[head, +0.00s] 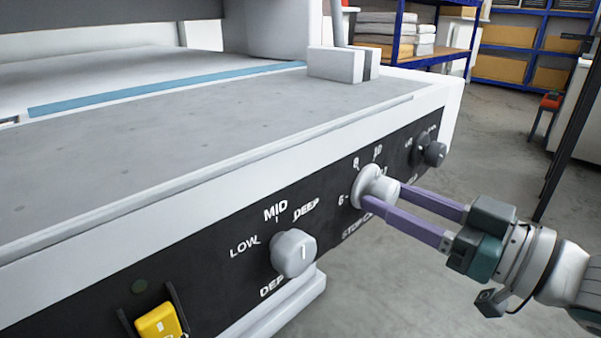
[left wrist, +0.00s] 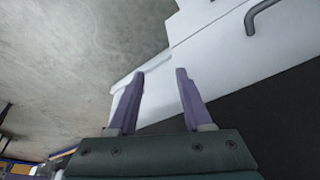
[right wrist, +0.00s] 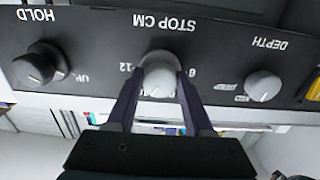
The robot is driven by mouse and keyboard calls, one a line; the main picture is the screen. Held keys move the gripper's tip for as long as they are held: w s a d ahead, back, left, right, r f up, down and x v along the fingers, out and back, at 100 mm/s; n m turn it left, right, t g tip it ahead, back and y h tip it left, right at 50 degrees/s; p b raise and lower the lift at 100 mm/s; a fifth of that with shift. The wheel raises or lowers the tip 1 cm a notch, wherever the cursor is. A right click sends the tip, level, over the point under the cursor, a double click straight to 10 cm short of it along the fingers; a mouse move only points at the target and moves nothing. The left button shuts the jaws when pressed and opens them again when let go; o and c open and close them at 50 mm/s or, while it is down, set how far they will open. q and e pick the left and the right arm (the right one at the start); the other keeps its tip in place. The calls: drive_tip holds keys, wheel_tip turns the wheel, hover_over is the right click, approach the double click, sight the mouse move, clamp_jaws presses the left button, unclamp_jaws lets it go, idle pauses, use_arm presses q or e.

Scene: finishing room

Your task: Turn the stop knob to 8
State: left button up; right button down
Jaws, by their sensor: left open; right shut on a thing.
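The stop knob (head: 374,187) is a light grey round knob on the black front panel, with 6, 8 and 10 marked around it. My right gripper (head: 384,200) is shut on it, one purple finger on each side. In the right wrist view the stop knob (right wrist: 159,76) sits between the fingertips under the upside-down label STOP CM. The pointer on the knob is too hidden to read. My left gripper (left wrist: 158,75) is open and empty in the left wrist view, near a white machine part, and does not show in the head view.
The depth knob (head: 293,254) is left of the stop knob, and a dark hold knob (head: 434,153) is to its right. A yellow switch (head: 158,322) is at the lower left. The grey machine bed (head: 180,150) lies above the panel. Open floor is at right.

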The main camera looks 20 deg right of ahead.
drive_tip(key=shift+n, duration=0.3)
drive_tip(key=shift+n+p, duration=0.35)
drive_tip(key=shift+n, duration=0.55)
drive_tip(key=n, duration=0.3)
drive_tip(key=shift+n+p, duration=0.3)
drive_tip(key=n, duration=0.5)
drive_tip(key=shift+d+r+n, duration=0.1)
drive_tip(key=shift+n, duration=0.3)
drive_tip(key=shift+c, duration=1.5)
unclamp_jaws()
